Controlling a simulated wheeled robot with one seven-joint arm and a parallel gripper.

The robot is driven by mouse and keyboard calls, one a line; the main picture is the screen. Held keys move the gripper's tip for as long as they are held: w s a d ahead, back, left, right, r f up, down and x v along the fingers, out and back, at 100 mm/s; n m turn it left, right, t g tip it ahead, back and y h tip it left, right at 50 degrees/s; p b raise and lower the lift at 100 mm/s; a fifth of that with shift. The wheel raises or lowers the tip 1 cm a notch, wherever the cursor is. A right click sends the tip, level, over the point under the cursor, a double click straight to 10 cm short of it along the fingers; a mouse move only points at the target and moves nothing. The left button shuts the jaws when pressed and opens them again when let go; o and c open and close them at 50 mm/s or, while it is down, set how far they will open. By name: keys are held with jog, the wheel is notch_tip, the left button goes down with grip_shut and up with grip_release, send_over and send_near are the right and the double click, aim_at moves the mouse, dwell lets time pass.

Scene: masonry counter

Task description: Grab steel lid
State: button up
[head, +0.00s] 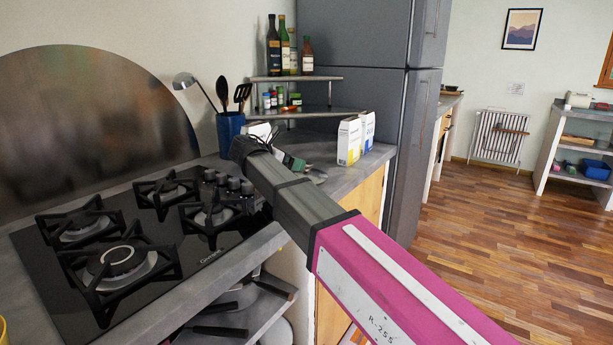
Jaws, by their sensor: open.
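My arm reaches from the lower right toward the counter corner. My gripper (290,162) is at its far end, low over the counter beside the stove, and is open. The dark wrist covers much of it, so its fingers are hard to make out. I cannot pick out a steel lid with certainty. Small grey and green shapes by the gripper are too small and too covered to name. Whether anything lies between the fingers is hidden.
A black gas hob (130,250) fills the counter at left. A blue utensil pot (230,130), a corner shelf (295,78) with bottles and jars, and white cartons (350,142) surround the gripper. Pans (215,331) lie on a shelf below. A grey fridge (355,100) stands behind.

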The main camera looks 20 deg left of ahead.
aim_at(307, 165)
jog(key=x, duration=0.6)
jog(key=shift+d+f, duration=0.1)
jog(key=shift+d, duration=0.2)
jog(key=shift+s, duration=0.1)
jog(key=c, duration=1.3)
